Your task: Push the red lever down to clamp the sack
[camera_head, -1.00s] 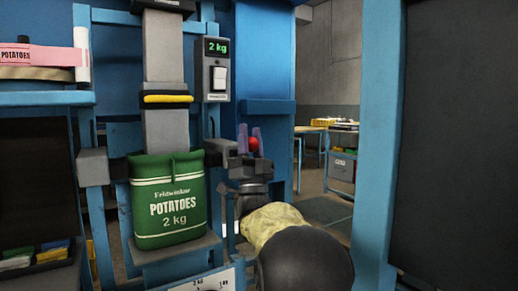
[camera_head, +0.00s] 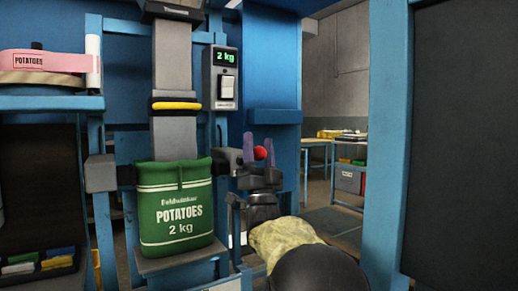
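The red lever's ball knob (camera_head: 260,153) shows in the head view, just right of the sack, and the rest of the lever is hidden. My gripper (camera_head: 259,146) is at the knob, with its two purple fingers upright and apart. The knob shows in the gap between them, close to the right finger; I cannot tell whether they touch. A green sack (camera_head: 176,213) marked "POTATOES 2 kg" stands upright on a grey ledge, below a grey chute (camera_head: 174,137) with a yellow band. The sack's top edge is against the chute's lower end.
A scale display (camera_head: 225,57) reads "2 kg" above the knob. A blue post (camera_head: 384,120) and a dark panel stand at the right. Shelves with a pink roll (camera_head: 42,62) and colored packs are at the left. A table stands behind.

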